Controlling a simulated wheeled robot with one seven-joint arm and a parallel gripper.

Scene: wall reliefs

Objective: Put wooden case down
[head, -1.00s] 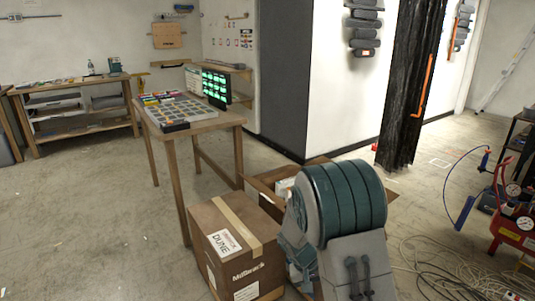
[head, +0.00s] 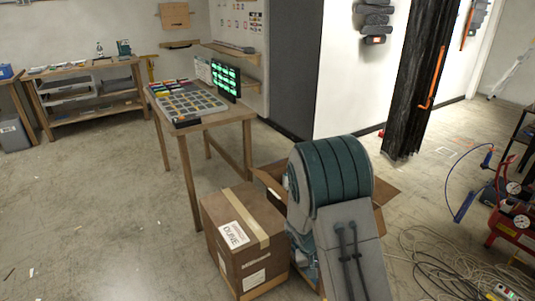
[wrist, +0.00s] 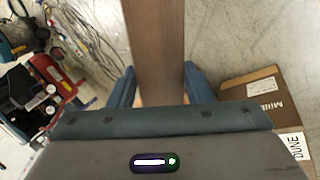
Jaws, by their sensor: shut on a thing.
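In the wrist view my gripper (wrist: 159,86) has a blue finger on each side of the wooden case (wrist: 154,40) and is shut on it. The case shows as a long, flat brown wooden face running from between the fingers to the top edge of the picture, so its far end is cut off. Floor shows on both sides of it.
A wooden table (head: 226,117) with a tray of coloured samples (head: 188,102) and a screen (head: 226,80) stands left of centre. Cables and a red compressor (head: 516,228) lie right. Left floor is clear.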

